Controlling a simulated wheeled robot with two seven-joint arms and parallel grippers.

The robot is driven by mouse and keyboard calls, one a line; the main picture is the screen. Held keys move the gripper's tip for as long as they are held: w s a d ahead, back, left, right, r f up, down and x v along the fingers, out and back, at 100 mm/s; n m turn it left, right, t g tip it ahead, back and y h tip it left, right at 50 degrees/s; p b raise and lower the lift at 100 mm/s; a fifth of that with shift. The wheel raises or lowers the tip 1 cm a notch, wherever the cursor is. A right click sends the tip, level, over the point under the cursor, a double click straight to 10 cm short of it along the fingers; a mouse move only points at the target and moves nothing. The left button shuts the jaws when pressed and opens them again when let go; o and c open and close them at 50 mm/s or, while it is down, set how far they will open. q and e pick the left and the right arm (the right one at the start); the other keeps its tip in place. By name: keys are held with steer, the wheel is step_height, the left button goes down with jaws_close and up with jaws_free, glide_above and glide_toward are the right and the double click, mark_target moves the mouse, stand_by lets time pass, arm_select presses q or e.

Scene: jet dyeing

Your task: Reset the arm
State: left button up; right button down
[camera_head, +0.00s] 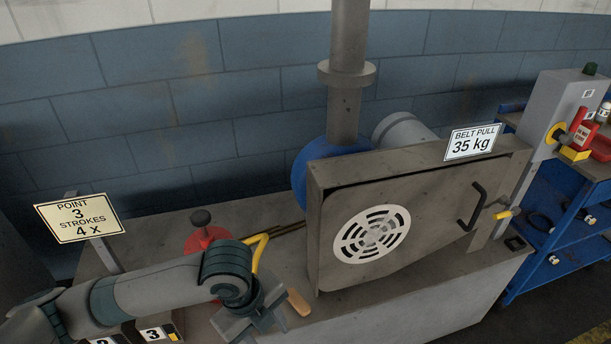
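My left arm reaches in from the left, low over the grey bench. Its gripper (262,322) is at the bottom centre, seen from above and behind, pointing down and away from me. I cannot tell whether its fingers are open or shut. A tan handle (298,302) lies just right of the gripper; I cannot tell whether they touch. Behind the wrist are a red part with a black knob (201,218) and a bent yellow bar (260,252), both partly hidden by the arm. My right gripper is not in view.
A grey guard box (420,210) with a round vent and a "BELT PULL 35 kg" sign (472,143) stands right of the gripper. A "POINT 3 STROKES 4 X" sign (79,217) stands left. A blue shelf cart (563,240) is at the far right.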

arm_select(q)
steer(key=s+d+f+n+t+h, duration=0.25)
steer(key=d+n+h, duration=0.2)
steer(key=n, duration=0.55)
steer(key=s+a+f+n+y, duration=0.3)
steer(key=s+a+f+n, duration=0.4)
steer(key=a, duration=0.3)
steer(key=s+a+f+n+y, duration=0.35)
steer(key=s+a+n, duration=0.4)
steer(key=a, duration=0.25)
steer(key=w+d+f+t, duration=0.1)
steer(key=w+f, duration=0.2)
steer(key=f, duration=0.6)
steer(key=w+d+f+t, duration=0.1)
steer(key=w+f, duration=0.2)
steer(key=f, duration=0.5)
step_height(320, 180, down, 17)
steer(key=s+d+h, duration=0.1)
steer(key=s, duration=0.1)
steer(key=shift+s+d+f, duration=0.2)
steer(key=shift+s+d, duration=0.2)
steer(key=shift+n+t, duration=0.25)
